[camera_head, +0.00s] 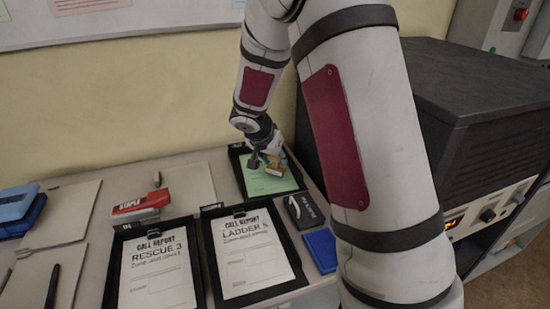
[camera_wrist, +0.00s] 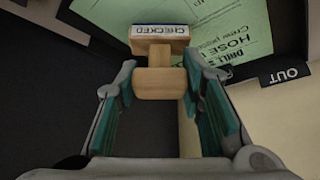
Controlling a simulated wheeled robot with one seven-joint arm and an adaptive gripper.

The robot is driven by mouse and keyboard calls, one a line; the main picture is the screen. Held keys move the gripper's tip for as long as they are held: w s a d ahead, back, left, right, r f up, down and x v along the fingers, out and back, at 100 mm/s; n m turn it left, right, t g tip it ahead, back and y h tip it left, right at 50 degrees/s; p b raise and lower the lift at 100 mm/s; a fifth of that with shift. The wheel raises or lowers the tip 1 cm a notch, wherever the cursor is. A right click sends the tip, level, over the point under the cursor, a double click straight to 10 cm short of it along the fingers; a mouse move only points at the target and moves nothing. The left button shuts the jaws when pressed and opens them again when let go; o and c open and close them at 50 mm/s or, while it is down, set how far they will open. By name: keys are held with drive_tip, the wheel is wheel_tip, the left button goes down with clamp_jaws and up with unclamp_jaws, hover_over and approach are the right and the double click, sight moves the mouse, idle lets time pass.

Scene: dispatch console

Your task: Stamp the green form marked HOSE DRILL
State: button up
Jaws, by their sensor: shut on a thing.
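The green form (camera_head: 268,178) lies in a black tray (camera_head: 239,172) at the back of the desk. In the wrist view the green form (camera_wrist: 232,30) shows part of the words DRILL and HOSE. My gripper (camera_head: 262,158) is over that tray. In the wrist view my gripper (camera_wrist: 165,100) is shut on a wooden stamp (camera_wrist: 160,82), whose block bears a label reading CHECKED. The stamp also shows in the head view (camera_head: 277,164), over the form. I cannot tell whether its face touches the paper.
Two black trays hold white call reports, RESCUE 3 (camera_head: 157,272) and LADDER 5 (camera_head: 252,254). A blue pad (camera_head: 321,250) and a dark box with an arrow (camera_head: 303,211) lie right of them. A red and white stapler box (camera_head: 140,206) stands left. A large black console (camera_head: 465,110) stands right.

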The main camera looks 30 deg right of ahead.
drive_tip(key=shift+f+b, duration=0.5)
drive_tip(key=shift+b, duration=0.15)
idle(0.7)
drive_tip(key=shift+s+f+b, duration=0.1)
drive_tip(key=shift+f+b, duration=0.1)
drive_tip(key=shift+b, duration=0.3)
idle(2.3)
drive_tip(key=shift+r, duration=0.1)
drive_tip(key=shift+r+p, duration=1.9)
drive_tip(key=shift+r, duration=1.65)
drive_tip(key=shift+r, duration=0.1)
